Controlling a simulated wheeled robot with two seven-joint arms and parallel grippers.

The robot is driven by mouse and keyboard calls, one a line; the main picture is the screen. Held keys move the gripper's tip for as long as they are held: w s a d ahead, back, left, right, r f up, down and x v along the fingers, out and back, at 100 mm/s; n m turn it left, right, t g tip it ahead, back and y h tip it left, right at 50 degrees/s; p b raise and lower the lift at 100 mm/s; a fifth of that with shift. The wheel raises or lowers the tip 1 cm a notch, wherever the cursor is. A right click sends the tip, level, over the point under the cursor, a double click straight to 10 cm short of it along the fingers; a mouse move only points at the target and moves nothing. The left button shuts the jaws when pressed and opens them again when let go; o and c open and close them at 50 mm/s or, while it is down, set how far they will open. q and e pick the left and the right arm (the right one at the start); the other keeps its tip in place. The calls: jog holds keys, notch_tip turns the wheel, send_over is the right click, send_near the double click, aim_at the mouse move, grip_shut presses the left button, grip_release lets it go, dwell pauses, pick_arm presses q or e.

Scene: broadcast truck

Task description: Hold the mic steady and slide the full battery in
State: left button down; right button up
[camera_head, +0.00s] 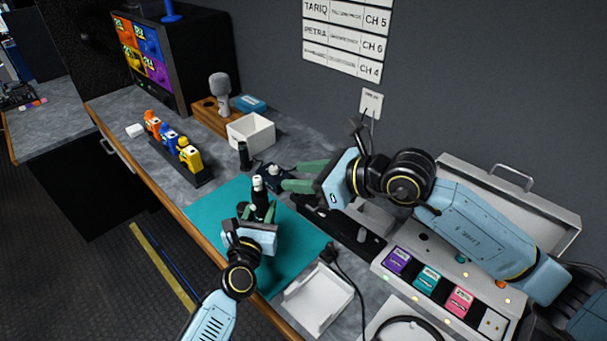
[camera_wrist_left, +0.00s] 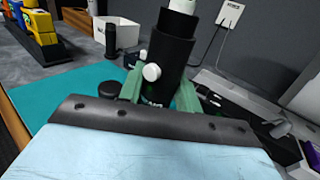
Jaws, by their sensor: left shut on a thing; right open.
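My left gripper (camera_head: 259,212) is shut on a dark cylindrical mic body (camera_head: 259,191) with a pale top, held upright over the teal mat. In the left wrist view the mic (camera_wrist_left: 171,60) stands between the green fingers (camera_wrist_left: 157,92), with a round white knob on its side. My right gripper (camera_head: 283,177) is open, its green fingers pointing left beside a small dark item (camera_head: 273,177) with a white knob. I cannot tell whether the fingers touch that item. Purple, teal and pink blocks, perhaps batteries (camera_head: 430,278), sit in the charger (camera_head: 402,286); which battery is full is unclear.
A black cylinder (camera_head: 244,156) stands behind the teal mat (camera_head: 211,211), near a white box (camera_head: 251,132). Several coloured packs fill a rack (camera_head: 181,163) at left. A white tray (camera_head: 318,301) and a cable lie in front. The mat's left part is clear.

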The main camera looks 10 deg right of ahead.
pick_arm(q)
jog(key=shift+f, duration=0.1)
jog(key=c, duration=0.9)
grip_release()
